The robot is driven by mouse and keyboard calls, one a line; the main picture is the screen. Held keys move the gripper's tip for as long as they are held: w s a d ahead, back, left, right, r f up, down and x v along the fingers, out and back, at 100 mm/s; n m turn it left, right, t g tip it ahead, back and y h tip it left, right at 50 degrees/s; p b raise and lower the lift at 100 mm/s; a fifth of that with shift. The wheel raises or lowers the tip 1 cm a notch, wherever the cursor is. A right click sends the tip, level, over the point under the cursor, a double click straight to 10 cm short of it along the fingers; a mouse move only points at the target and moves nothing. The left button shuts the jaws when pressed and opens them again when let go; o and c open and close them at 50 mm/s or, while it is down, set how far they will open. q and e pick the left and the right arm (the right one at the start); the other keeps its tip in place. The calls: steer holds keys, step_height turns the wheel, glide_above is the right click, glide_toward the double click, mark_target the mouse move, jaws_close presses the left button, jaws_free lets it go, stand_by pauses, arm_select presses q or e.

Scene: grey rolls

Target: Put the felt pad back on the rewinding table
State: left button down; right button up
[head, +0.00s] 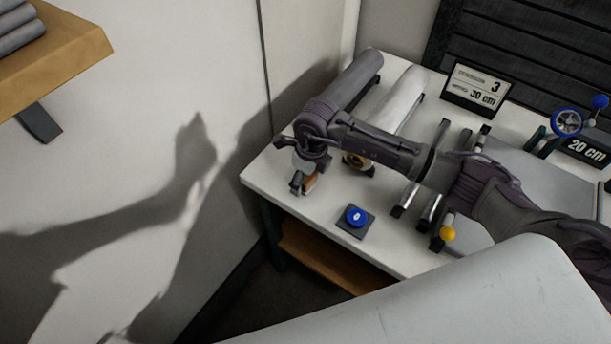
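The rewinding table (320,222) is a white-topped bench running from the centre to the right of the head view. My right arm reaches in from the right across it. My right gripper (303,185) points down over the table's left front corner. A small brown piece (311,182), which looks like the felt pad, sits at its fingertips, and the fingers look closed on it. The fingers hide part of it. I cannot tell whether it touches the table top. My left gripper is not in view.
A blue button (356,216) on a dark base stands near the front edge. A grey roll (354,80) and a paler roll (400,98) lie behind my wrist. Metal bars, a yellow knob (448,234) and a "30 cm" sign (476,86) are further right. A wall borders the left.

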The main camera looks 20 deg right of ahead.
steer(key=shift+o, duration=0.5)
steer(key=shift+r, duration=0.6)
step_height(320, 180, up, 11)
steer(key=s+d+b, duration=0.1)
steer(key=b, duration=0.1)
steer(key=shift+s, duration=0.1)
